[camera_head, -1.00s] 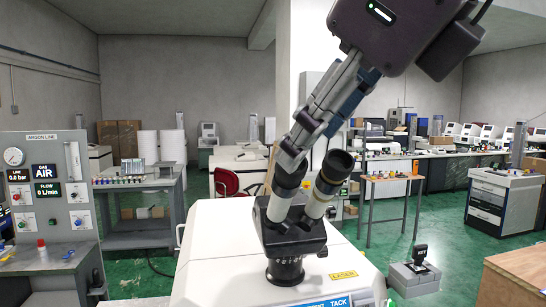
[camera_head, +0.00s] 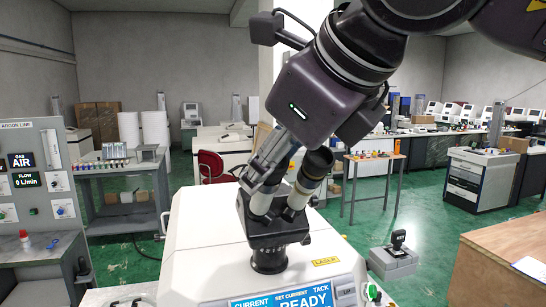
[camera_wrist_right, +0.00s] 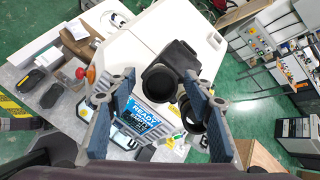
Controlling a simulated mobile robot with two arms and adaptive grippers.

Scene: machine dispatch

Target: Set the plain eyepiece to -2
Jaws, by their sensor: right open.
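The white machine (camera_head: 190,240) carries a black binocular head (camera_head: 270,233) with two eyepieces. The right eyepiece (camera_head: 308,180) is pale with a black cup and stands clear in the head view. The left eyepiece (camera_head: 262,203) is partly hidden by my right gripper (camera_head: 255,178), which comes down over it from above. In the wrist view my right gripper (camera_wrist_right: 160,108) is open, with one eyepiece (camera_wrist_right: 159,84) between its fingers. The other eyepiece (camera_wrist_right: 192,118) is beside and partly behind one finger. I cannot read dioptre marks. My left gripper is not in view.
The machine's front panel (camera_head: 285,301) reads READY. A joystick unit (camera_head: 393,262) stands at its right. A gas panel (camera_head: 35,170) is at the left, a small wooden table (camera_head: 375,158) behind. Green floor is open at the right.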

